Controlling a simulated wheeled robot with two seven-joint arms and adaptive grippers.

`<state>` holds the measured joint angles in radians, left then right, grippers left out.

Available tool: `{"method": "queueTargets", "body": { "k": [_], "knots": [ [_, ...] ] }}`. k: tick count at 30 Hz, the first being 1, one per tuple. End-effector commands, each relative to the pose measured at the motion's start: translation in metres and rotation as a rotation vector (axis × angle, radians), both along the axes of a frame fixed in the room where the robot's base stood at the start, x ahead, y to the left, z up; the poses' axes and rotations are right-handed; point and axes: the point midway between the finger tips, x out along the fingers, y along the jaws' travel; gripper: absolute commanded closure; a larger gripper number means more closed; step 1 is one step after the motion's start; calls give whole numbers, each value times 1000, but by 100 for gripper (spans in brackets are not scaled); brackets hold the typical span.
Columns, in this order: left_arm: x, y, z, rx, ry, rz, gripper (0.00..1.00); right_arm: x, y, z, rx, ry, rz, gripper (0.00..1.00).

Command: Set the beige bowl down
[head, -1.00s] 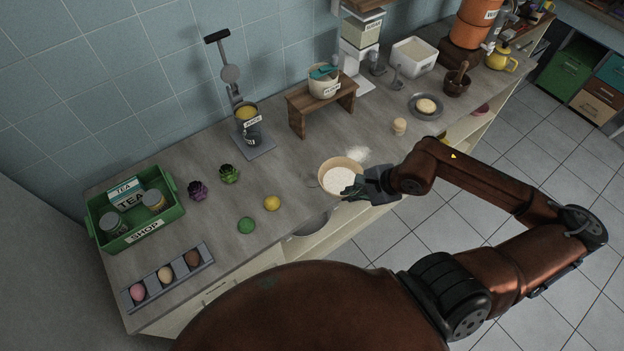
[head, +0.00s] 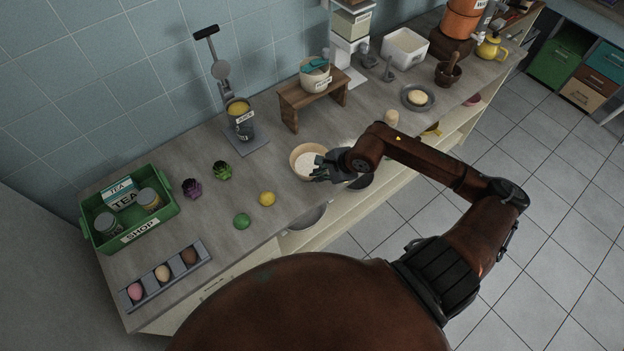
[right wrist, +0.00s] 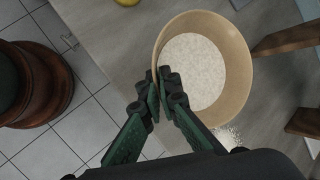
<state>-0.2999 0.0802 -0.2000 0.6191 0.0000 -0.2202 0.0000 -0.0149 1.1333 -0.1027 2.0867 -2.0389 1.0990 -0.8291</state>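The beige bowl (head: 303,149) is at the front edge of the counter, upright and partly filled with white powder. In the right wrist view the bowl (right wrist: 239,62) fills the upper middle. My right gripper (head: 319,168) is at the bowl's near right side. In the right wrist view its fingers (right wrist: 160,92) straddle the rim, one inside and one outside, closed on the wall. I cannot tell whether the bowl's base touches the counter. My left gripper is not in view.
White powder lies spilled on the counter (right wrist: 229,136) beside the bowl. A lemon (head: 267,199) and a green ball (head: 242,221) lie to the left. Bare counter (head: 262,168) lies left of the bowl.

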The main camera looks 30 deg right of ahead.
Motion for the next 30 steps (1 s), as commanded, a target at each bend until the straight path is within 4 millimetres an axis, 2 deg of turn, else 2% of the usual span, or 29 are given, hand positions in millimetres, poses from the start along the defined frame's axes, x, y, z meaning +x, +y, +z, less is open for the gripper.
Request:
{"method": "queueTargets", "body": {
  "k": [3,11,15,18,29,30],
  "knots": [
    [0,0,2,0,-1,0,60,13,2,-12,2,-3,-1,100],
    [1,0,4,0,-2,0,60,26,5,-29,3,-3,-1,100],
    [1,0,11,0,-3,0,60,25,4,-49,2,0,-2,100],
    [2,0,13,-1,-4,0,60,25,4,-57,1,-2,0,100],
    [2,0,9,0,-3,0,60,25,3,-62,-2,-3,0,100],
    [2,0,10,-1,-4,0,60,25,3,-62,-1,-1,0,95]
  ]
}}
